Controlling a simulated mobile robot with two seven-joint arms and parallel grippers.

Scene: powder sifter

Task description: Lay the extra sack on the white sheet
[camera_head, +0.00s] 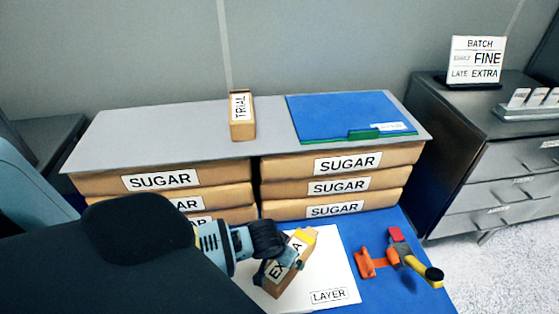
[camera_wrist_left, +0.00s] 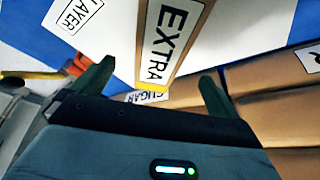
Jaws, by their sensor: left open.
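The extra sack (camera_head: 290,282), a small tan pack with a white EXTRA label, rests on the white sheet (camera_head: 340,272) marked LAYER. My left gripper (camera_head: 279,264) is at the sack and hides part of it and its label. In the left wrist view the sack (camera_wrist_left: 170,40) lies beyond and between the two spread fingers of the gripper (camera_wrist_left: 153,88), with gaps on both sides. The white sheet (camera_wrist_left: 118,30) shows beside it. The left gripper is open. My right gripper is not in view.
SUGAR sacks (camera_head: 225,180) are stacked behind the sheet under a grey board (camera_head: 180,130). A TRIAL pack (camera_head: 242,130) and a blue folder (camera_head: 340,112) lie on the board. An orange holder with a yellow-handled tool (camera_head: 415,262) is right of the sheet. A sign (camera_head: 477,60) stands on the right cabinet.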

